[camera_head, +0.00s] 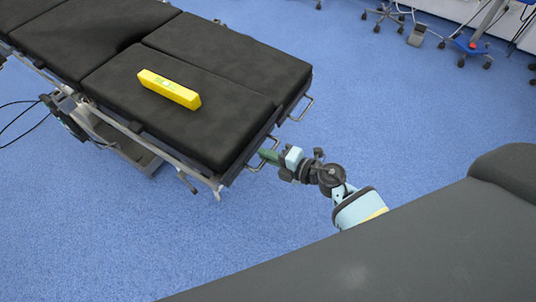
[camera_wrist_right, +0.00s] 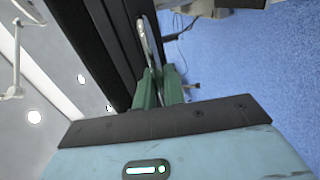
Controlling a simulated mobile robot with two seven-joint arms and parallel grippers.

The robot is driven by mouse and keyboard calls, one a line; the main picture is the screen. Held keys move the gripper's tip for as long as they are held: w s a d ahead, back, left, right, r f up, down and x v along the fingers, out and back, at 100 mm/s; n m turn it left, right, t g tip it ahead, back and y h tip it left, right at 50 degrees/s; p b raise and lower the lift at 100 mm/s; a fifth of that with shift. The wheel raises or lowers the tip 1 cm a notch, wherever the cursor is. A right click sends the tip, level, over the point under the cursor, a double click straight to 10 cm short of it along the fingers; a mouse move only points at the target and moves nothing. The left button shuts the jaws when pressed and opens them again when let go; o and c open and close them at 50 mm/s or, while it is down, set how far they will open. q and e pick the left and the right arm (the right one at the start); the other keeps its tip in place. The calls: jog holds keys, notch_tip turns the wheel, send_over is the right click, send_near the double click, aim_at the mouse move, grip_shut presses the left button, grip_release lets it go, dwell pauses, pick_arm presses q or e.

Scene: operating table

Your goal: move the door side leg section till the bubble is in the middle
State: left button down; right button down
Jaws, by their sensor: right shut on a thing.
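The operating table has two black padded leg sections side by side. A yellow spirit level (camera_head: 169,88) lies on the nearer leg section (camera_head: 215,135); its pale green vial shows, but the bubble is too small to place. My right gripper (camera_head: 266,156) is at the end of this section, shut on its metal end handle (camera_head: 272,143). In the right wrist view my green fingers (camera_wrist_right: 160,88) close around the handle (camera_wrist_right: 150,42), beside the dark section edge (camera_wrist_right: 100,40). My left gripper is not in view.
The farther leg section (camera_head: 235,55) has its own end handle (camera_head: 301,108), which is free. The table's base (camera_head: 125,150) and side rail are at the left. Blue floor (camera_head: 400,120) is open to the right; wheeled stands (camera_head: 385,15) are at the back.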

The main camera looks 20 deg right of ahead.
jog(key=shift+f, duration=0.65)
jog(key=c, duration=1.6)
grip_release()
jog(key=shift+c, duration=0.2)
jog(key=shift+r, duration=0.1)
jog(key=v, duration=0.8)
jog(key=shift+w, duration=0.1)
